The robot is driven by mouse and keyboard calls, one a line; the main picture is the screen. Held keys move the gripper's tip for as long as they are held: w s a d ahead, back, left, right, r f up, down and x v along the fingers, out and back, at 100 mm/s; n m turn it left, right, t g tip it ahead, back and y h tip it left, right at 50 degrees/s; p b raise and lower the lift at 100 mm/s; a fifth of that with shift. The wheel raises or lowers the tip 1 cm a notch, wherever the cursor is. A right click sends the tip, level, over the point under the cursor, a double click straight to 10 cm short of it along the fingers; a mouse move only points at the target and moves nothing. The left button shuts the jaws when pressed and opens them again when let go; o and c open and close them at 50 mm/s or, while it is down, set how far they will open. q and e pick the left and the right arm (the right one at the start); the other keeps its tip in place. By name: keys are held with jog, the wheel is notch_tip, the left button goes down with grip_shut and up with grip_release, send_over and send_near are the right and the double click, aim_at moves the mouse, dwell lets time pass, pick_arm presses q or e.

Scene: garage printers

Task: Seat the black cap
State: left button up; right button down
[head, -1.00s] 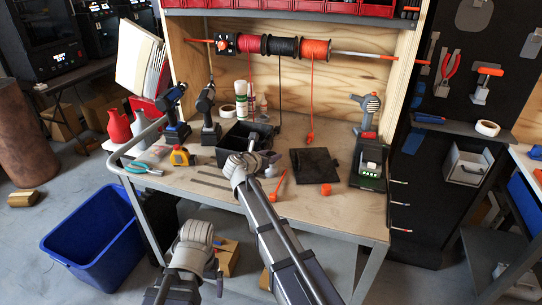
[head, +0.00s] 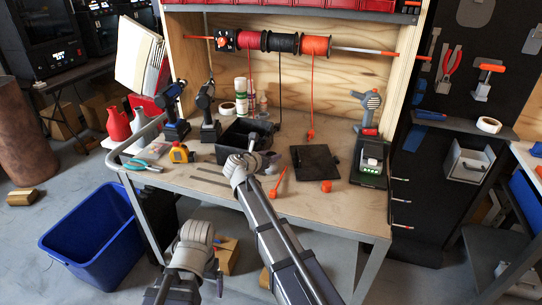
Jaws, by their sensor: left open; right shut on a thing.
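My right gripper (head: 268,160) is over the workbench, at the near right edge of the black open bin (head: 232,138). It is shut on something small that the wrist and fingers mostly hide. I cannot make out a black cap for certain; it may be the thing held. My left gripper (head: 216,268) is low in front of the bench's front edge, open, its fingers barely visible. A flat black square plate (head: 315,163) lies on the bench right of my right gripper. A small orange cap-like piece (head: 326,186) lies in front of it.
An orange tool (head: 279,182) lies beside my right arm. Filament strands hang from spools (head: 283,43) behind. A blue bin (head: 95,240) is on the floor at left.

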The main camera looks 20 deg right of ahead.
jog(key=shift+f+b, duration=0.75)
jog(key=shift+f, duration=0.15)
jog(key=shift+c, duration=1.4)
grip_release()
jog(key=shift+r, duration=0.1)
jog(key=shift+a, duration=0.1)
jog(key=p+v, duration=0.3)
jog(key=v, duration=0.4)
jog(key=shift+s+a+r, duration=0.15)
jog(key=shift+s+r, duration=0.05)
jog(key=shift+s, duration=0.05)
jog(key=shift+w+d+f, duration=0.3)
jog(key=shift+w, duration=0.1)
jog(key=b+x, duration=0.3)
jog(key=x, duration=0.4)
jog(key=shift+s+r+p, duration=0.15)
jog(key=shift+r+p, duration=0.4)
jog(key=shift+r, duration=0.05)
